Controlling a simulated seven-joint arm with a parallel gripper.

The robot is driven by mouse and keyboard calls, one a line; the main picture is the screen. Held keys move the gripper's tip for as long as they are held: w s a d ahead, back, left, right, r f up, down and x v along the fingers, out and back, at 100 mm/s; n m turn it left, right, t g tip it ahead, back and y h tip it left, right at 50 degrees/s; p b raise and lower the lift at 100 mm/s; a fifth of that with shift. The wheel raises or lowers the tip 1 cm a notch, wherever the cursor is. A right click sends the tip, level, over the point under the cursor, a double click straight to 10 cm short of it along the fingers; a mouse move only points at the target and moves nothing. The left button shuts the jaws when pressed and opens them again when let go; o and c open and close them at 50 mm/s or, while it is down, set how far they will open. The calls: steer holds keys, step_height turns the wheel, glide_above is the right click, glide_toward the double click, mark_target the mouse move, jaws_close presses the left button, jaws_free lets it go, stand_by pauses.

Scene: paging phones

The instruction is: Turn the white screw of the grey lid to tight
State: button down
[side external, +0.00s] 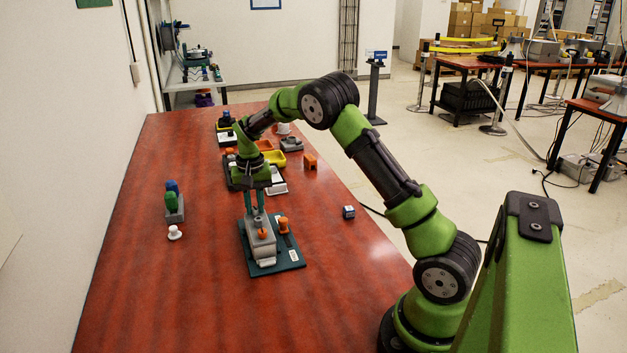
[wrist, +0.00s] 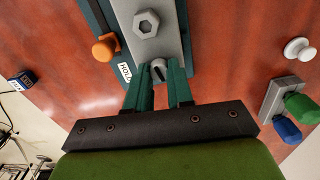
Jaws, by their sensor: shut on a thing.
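The grey lid (side external: 261,250) lies on a dark teal base plate (side external: 291,256); it also shows in the wrist view (wrist: 167,45). My gripper (side external: 254,212) points down at the lid's far end. In the wrist view its teal fingers (wrist: 163,69) are either side of a small grey piece (wrist: 158,66) with a dark slot, at the lid's near end. They are shut on that piece, apart from the hexagonal head. Finger contact is partly hidden.
An orange knob (side external: 283,225) stands on the base plate beside the lid. A white knob (side external: 175,232) and a grey holder with green and blue pegs (side external: 174,210) are at left. A small dark cube (side external: 348,212) is at right. Trays and parts crowd the table behind my gripper.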

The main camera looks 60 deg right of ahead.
mark_target(255, 207)
steer(key=shift+m, duration=1.2)
steer(key=c, duration=1)
jaws_free()
steer(key=shift+r, duration=0.1)
step_height(255, 207, up, 17)
steer(key=shift+f, duration=0.15)
steer(key=shift+d, duration=0.1)
